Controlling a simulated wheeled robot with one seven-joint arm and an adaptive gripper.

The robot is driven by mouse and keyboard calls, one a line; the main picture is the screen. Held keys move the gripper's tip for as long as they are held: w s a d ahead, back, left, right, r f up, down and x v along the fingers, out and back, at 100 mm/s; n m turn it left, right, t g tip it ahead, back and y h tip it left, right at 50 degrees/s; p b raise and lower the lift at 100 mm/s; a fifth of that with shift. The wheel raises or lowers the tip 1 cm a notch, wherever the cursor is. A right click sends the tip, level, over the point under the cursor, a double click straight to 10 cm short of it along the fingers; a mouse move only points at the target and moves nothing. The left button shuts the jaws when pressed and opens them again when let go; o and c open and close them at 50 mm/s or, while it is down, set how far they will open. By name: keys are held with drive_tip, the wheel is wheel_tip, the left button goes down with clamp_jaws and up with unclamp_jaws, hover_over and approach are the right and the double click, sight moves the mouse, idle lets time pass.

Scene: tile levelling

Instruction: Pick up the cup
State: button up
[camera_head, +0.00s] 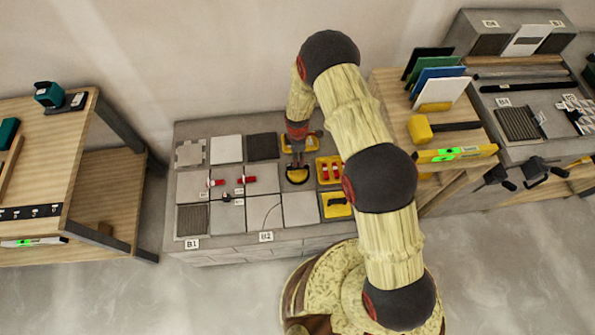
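A small round yellow and black piece (297,176), which looks like a suction cup, sits on the tile bench directly below my gripper. My gripper (297,158) points down over it from the end of my arm. The fingers are dark and small in this view. I cannot tell whether they touch the piece or are apart from it, nor whether they are open or shut. No drinking cup shows.
The grey bench (180,240) carries several tiles, red clips (249,180) and yellow trays (336,205). A wooden table (75,150) stands at left. At right, a wooden bench (450,155) holds a mallet (421,129), a yellow level (456,153) and upright coloured boards (437,78).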

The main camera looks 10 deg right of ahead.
drive_tip(key=b, duration=0.2)
hover_over(298, 175)
drive_tip(key=w, duration=0.2)
wheel_tip(298, 175, down, 8)
drive_tip(key=c, duration=0.3)
clamp_jaws()
drive_tip(key=shift+r, duration=0.1)
